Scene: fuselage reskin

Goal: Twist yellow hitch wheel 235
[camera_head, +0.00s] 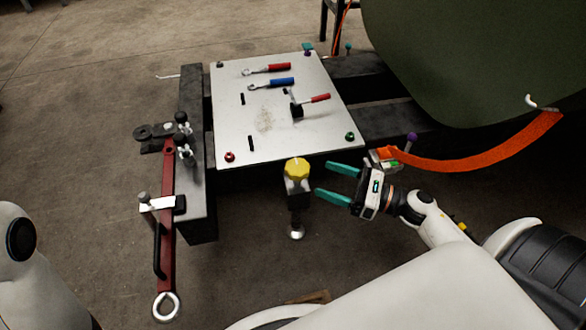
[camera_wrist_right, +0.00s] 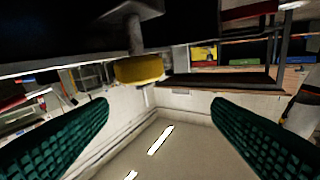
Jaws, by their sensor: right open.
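The yellow hitch wheel (camera_head: 297,169) sits on top of a dark post at the front edge of the hitch frame, below the white plate. It also shows in the right wrist view (camera_wrist_right: 139,69), above and between the fingers. My right gripper (camera_head: 336,182) is open, its two teal fingers pointing left toward the wheel. The fingertips are a short way right of the wheel and do not touch it. In the right wrist view my gripper (camera_wrist_right: 160,115) has nothing between its fingers. Of my left arm only a white part shows at the lower left; its gripper is out of view.
A white plate (camera_head: 263,130) holds a red-handled tool (camera_head: 268,69), a blue-handled tool (camera_head: 270,84) and a red lever (camera_head: 318,98). A red bar with a ring (camera_head: 167,240) lies at the left. An orange strap (camera_head: 480,160) and a dark green body (camera_head: 480,60) are at the right.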

